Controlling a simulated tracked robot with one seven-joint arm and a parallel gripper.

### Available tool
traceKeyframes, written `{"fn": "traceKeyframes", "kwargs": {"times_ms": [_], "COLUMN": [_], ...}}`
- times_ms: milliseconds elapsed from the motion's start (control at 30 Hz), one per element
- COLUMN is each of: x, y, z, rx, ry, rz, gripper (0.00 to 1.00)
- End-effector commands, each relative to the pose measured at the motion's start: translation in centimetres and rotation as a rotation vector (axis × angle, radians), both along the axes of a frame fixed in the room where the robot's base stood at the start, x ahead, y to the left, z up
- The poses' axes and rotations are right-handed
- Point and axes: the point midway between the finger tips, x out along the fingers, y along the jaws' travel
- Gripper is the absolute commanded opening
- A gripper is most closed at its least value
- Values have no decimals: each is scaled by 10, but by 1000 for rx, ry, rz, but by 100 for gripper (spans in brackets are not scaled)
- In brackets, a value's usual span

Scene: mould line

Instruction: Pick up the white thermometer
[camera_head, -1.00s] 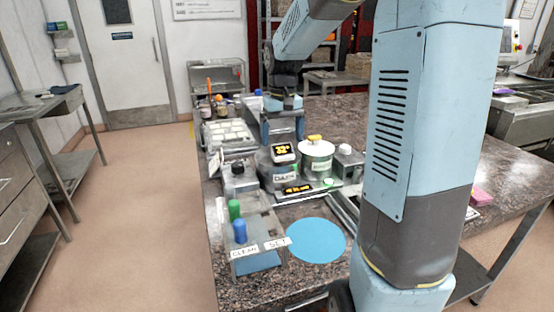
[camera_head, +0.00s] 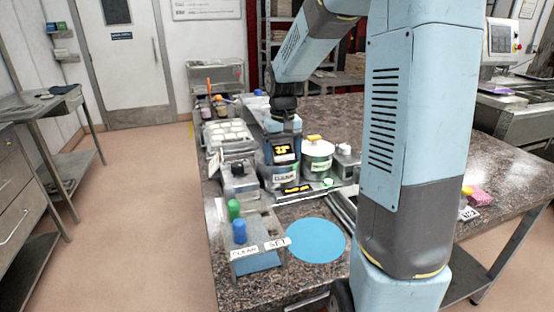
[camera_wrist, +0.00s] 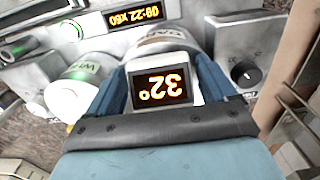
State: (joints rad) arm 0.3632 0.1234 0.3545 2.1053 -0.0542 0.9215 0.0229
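The display's lower part is hidden. Next to it on the right is a white pot (camera_head: 317,163) with a yellow-orange piece (camera_head: 314,137) on top.
A rack with green (camera_head: 234,210) and blue (camera_head: 239,232) bottles and a blue round mat (camera_head: 316,240) are nearer.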

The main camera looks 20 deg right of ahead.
Motion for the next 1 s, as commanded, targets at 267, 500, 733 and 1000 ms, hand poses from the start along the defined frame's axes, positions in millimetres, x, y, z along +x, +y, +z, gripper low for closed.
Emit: {"fn": "traceKeyframes", "kwargs": {"times_ms": [267,500,733,1000], "x": [0,0,0,1], "y": [0,0,1,1], "z": [0,0,4,43], "rx": [0,0,0,-2], "ry": [0,0,-2,-5], "rz": [0,1,1,0], "gripper": [57,39,39,39]}}
